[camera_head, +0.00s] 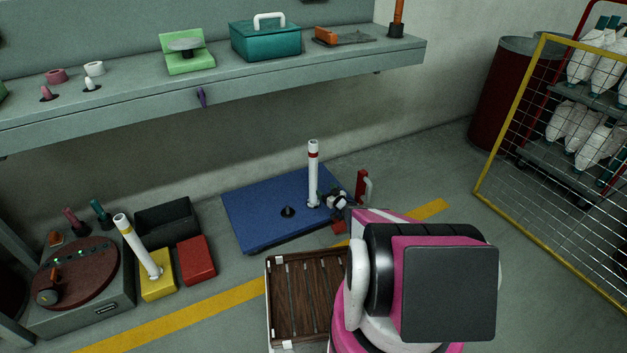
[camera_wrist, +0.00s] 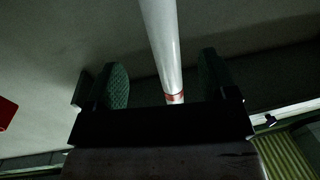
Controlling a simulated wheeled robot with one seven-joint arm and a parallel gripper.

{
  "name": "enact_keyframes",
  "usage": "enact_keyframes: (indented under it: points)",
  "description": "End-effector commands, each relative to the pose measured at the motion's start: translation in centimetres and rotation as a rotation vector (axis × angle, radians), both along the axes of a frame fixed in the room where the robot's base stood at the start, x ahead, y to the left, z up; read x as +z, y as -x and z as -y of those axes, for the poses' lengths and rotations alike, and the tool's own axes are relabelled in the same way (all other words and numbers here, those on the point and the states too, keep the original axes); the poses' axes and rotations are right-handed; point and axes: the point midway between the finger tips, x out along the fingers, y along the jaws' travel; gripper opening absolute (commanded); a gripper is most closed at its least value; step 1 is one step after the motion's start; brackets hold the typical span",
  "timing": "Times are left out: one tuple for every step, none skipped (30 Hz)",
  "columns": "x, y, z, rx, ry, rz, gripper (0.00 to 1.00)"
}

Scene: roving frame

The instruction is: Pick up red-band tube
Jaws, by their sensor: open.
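The red-band tube (camera_head: 313,177) is white with a red ring near its top. It stands upright on the blue platform (camera_head: 258,218) in the head view. My gripper (camera_head: 335,199) is low beside the tube, just right of its base. In the wrist view the tube (camera_wrist: 161,45) runs between the two green-padded fingers of my gripper (camera_wrist: 163,80), with its red band near the palm. The fingers are apart, with gaps on both sides of the tube. How deep the tube sits between them is hard to tell.
A second white tube (camera_head: 138,246) leans in a yellow block (camera_head: 157,289) at the left. A small black peg (camera_head: 288,211) stands on the platform. A slatted wooden crate (camera_head: 268,300) is in front.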

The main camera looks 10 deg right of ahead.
Motion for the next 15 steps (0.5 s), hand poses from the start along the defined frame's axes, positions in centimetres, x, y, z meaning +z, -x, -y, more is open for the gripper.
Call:
enact_keyframes:
  points:
    - [-0.3, -0.1, -0.1, 0.009, -0.005, 0.004, 0.78]
    - [-0.3, -0.1, -0.2, 0.012, -0.006, 0.006, 0.78]
    - [-0.3, -0.3, -0.3, 0.014, -0.008, 0.007, 0.78]
    - [-0.3, -0.6, -0.5, 0.015, -0.008, 0.008, 0.78]
    - [-0.3, -0.9, -0.6, 0.015, -0.008, 0.008, 0.78]
    - [-0.3, -1.3, -0.9, 0.015, -0.006, 0.008, 0.78]
    - [-0.3, -1.7, -1.0, 0.015, -0.006, 0.008, 0.78]
    - [-0.3, -2.1, -1.2, 0.015, -0.007, 0.009, 0.78]
    - [-0.3, -2.7, -1.5, 0.015, -0.007, 0.009, 0.78]
    - [-0.3, -3.1, -1.7, 0.015, -0.007, 0.009, 0.78]
    - [-0.3, -3.5, -1.9, 0.014, -0.006, 0.008, 0.78]
    - [-0.3, -4.0, -2.2, 0.013, -0.006, 0.008, 0.78]
    - [-0.3, -4.3, -2.3, 0.013, -0.006, 0.008, 0.78]
    - [-0.3, -4.6, -2.5, 0.013, -0.006, 0.007, 0.78]
    - [-0.3, -4.8, -2.6, 0.013, -0.006, 0.007, 0.78]
